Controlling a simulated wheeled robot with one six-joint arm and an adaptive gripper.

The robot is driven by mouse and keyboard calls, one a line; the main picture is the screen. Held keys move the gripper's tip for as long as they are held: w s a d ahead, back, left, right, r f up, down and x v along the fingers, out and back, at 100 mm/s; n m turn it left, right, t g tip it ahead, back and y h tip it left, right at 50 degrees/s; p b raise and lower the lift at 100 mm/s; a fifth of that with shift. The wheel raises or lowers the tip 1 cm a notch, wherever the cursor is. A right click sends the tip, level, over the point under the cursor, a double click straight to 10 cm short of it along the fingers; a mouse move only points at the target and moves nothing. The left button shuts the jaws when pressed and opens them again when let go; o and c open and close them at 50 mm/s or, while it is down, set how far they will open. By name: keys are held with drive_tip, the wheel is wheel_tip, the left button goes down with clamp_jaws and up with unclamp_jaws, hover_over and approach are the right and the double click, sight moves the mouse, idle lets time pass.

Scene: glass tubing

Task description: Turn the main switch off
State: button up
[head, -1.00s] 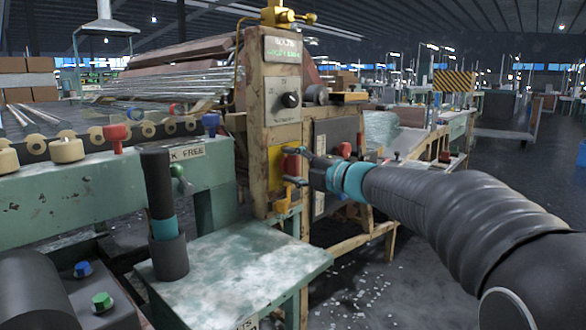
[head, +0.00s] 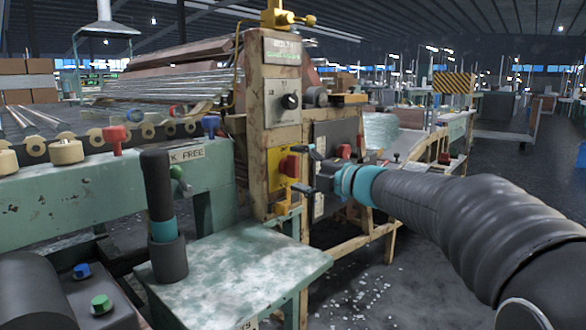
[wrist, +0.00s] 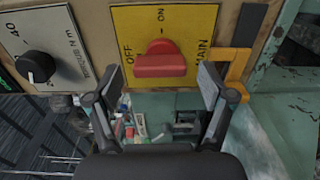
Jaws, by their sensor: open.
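The main switch is a red knob (head: 289,165) on a yellow plate (head: 275,177) on the machine's upright post. In the wrist view the red knob (wrist: 160,64) sits on the yellow plate (wrist: 205,20), which reads ON at the top, OFF at the left and MAIN at the right. Its bar lies crosswise there, in line with the OFF side. My gripper (head: 305,170) is open and empty, just right of the switch in the head view. In the wrist view its fingers (wrist: 156,84) stand apart on either side of the knob, with no contact visible.
A black dial (head: 289,101) sits higher on the post, also seen in the wrist view (wrist: 37,66). A yellow-orange bracket (wrist: 238,68) is close to the right finger. A green table (head: 240,262) stands below, left of my arm.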

drive_tip(key=v, duration=1)
